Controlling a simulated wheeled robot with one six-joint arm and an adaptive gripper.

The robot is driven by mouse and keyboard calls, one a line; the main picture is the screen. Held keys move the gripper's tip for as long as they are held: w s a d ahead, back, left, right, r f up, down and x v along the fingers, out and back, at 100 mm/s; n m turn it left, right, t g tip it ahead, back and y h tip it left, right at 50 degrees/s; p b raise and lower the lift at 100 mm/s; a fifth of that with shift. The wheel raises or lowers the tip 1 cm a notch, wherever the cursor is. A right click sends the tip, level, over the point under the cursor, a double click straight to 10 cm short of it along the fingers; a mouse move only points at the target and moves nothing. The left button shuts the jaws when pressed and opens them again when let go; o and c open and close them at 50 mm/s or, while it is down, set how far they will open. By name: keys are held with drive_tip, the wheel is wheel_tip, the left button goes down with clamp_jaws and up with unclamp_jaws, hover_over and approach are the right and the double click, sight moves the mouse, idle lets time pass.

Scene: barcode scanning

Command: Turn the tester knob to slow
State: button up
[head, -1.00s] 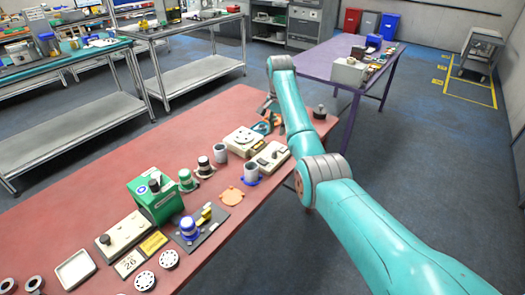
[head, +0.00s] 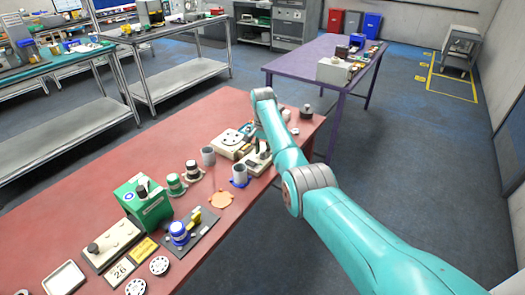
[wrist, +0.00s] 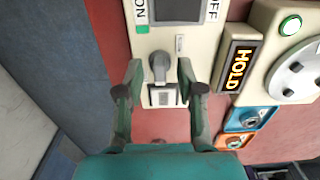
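In the wrist view my gripper (wrist: 159,90) is open, with one finger on each side of a grey lever-like knob (wrist: 159,66). Gaps show between the fingers and the knob. The knob is on a cream box (wrist: 140,52) with "ON" and "OFF" lettering at its top edge. In the head view this cream box (head: 259,166) is partly hidden by my arm, and my gripper is mostly hidden there. No "slow" mark is readable. A cream unit with a round dial (wrist: 298,70) and a green light is to the right, beside a lit "HOLD" sign (wrist: 237,66).
An orange and a blue small box (wrist: 246,118) with round fittings lie at the right in the wrist view. On the red table (head: 95,190) are grey cups (head: 208,155), a green box (head: 143,203) and a cream box with a dark knob (head: 112,246). The table's back left is clear.

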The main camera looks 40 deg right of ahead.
clamp_jaws()
drive_tip(key=shift+n, duration=0.3)
drive_tip(key=n, duration=0.3)
drive_tip(key=shift+n, duration=0.3)
drive_tip(key=n, duration=0.4)
drive_tip(key=shift+n, duration=0.3)
drive_tip(key=n, duration=0.4)
drive_tip(key=shift+n, duration=2.5)
